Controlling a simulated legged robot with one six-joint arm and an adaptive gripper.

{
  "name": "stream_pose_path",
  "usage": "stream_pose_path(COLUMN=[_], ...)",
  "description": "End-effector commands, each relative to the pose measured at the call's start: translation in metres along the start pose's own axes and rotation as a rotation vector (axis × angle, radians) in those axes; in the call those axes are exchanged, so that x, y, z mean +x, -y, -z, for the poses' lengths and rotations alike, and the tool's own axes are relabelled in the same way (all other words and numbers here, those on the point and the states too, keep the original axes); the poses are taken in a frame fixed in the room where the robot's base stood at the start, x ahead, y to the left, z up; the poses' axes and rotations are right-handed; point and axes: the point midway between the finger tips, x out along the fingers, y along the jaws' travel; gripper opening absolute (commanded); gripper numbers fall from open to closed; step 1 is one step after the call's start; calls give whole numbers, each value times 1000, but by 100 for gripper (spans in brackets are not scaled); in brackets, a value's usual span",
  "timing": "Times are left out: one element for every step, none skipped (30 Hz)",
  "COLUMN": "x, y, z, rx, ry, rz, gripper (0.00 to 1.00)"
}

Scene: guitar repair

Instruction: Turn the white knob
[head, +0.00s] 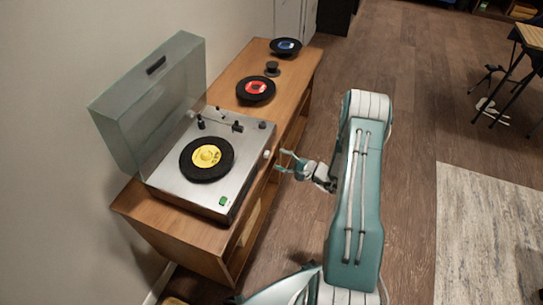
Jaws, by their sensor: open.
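A small white knob (267,154) sits on the right-hand side face of a silver turntable (230,190), near its upper right corner. A black record with a yellow label (207,157) lies on the turntable, and a green button (223,201) is at the front corner. My gripper (281,161) is open, with its teal fingers just to the right of the knob. The fingers look close to the knob; I cannot tell whether they touch it.
The turntable's clear lid (150,105) stands open at the left, by the wall. The wooden cabinet (150,208) also carries a red-labelled record (256,89), a blue-labelled record (286,46) and a small black object (272,69). Open wooden floor (410,110) lies to the right, with a rug (490,235).

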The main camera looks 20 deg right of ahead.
Motion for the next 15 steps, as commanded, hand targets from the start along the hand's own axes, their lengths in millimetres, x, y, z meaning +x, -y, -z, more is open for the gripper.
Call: stream_pose_path(x=[10, 15, 20, 24, 27, 31, 33, 35, 36, 37, 38, 38, 38, 38, 38], y=[-1, -1, -1, 0, -1, -1, 0, 0, 0, 0, 0, 0, 0, 0, 0], z=[-1, -1, -1, 0, 0, 0, 0, 0, 0, 0, 0, 0, 0, 0, 0], rx=[0, -1, -1, -2, -2, -1, -1, 0, 0, 0, 0, 0, 0, 0, 0], ry=[3, 3, 2, 2, 2, 2, 1, 0, 0, 0, 0, 0, 0, 0, 0], rz=[-2, -3, -2, -2, -2, -2, -1, -1, -1, -1, -1, -1, -1, -1, -1], gripper=[73, 73, 73, 73, 73, 73, 73, 73, 73, 73, 73, 73, 73, 73, 73])
